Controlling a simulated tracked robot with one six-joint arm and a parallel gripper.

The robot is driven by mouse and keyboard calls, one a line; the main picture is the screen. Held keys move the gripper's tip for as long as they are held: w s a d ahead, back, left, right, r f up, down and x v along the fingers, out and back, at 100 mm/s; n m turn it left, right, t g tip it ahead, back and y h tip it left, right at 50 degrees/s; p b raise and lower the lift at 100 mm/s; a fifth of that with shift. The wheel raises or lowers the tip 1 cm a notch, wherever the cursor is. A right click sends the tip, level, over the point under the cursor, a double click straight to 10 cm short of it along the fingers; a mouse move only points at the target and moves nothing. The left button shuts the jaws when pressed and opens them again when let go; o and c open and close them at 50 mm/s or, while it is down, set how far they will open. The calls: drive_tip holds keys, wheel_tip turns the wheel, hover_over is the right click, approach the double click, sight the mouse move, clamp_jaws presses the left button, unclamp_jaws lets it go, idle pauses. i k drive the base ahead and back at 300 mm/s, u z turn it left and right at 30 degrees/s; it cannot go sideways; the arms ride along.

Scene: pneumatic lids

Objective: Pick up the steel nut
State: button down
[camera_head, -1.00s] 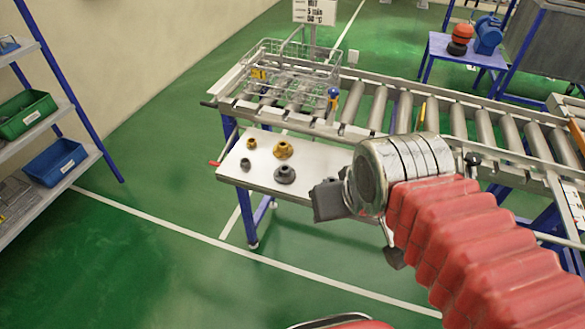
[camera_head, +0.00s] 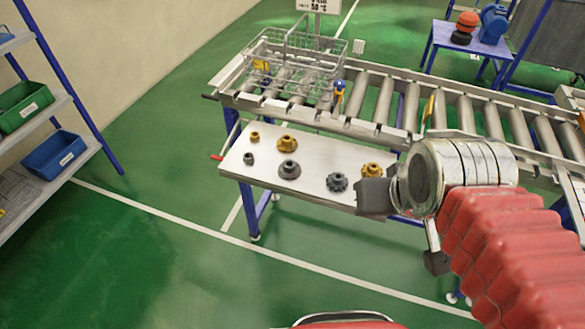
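A small dark grey steel nut (camera_head: 248,158) lies on the pale shelf plate (camera_head: 312,178) in front of the roller conveyor, near the plate's left end. A small brass nut (camera_head: 254,136) lies just behind it. My gripper (camera_head: 405,230) is to the right, well apart from the steel nut, by the plate's right end. Its two dark fingers look spread apart with nothing between them. My wrist and red-sleeved arm hide the plate's right end.
A brass flanged part (camera_head: 287,143), a grey flanged part (camera_head: 289,169), a grey gear (camera_head: 337,182) and a brass gear (camera_head: 372,170) share the plate. A wire basket (camera_head: 290,72) sits on the conveyor behind. The floor in front is clear.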

sight(250, 160)
drive_tip(key=k, duration=1.3)
drive_tip(key=u, duration=0.3)
drive_tip(key=i, duration=1)
